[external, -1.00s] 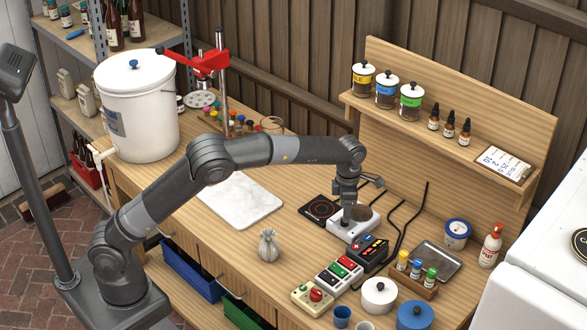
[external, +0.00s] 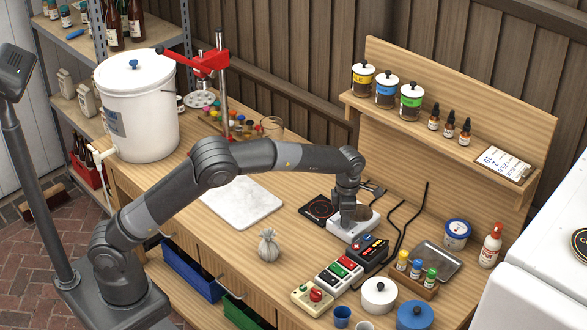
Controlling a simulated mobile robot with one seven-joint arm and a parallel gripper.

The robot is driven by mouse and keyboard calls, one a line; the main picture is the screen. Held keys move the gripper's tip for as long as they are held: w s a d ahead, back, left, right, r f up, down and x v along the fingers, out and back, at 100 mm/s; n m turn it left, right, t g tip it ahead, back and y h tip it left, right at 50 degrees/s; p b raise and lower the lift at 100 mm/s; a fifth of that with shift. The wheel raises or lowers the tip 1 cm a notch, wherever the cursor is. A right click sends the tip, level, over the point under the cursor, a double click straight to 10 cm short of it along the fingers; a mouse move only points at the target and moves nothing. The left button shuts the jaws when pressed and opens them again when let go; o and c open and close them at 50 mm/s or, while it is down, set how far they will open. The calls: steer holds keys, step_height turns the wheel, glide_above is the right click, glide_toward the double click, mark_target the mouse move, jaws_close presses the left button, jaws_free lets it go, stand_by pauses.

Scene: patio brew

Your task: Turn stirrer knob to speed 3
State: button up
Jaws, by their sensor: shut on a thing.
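The stirrer is a white box (external: 366,230) with a dark round top, on the bench right of centre. My gripper (external: 347,222) points down at the stirrer's front left part, its fingers at the casing. It is shut on the stirrer knob, which the fingers hide. The knob's pointer and speed marks cannot be made out in this view.
Dark cables (external: 402,215) run behind. A white board (external: 240,202) and a small sack (external: 268,245) lie left.

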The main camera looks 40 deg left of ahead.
jaws_close()
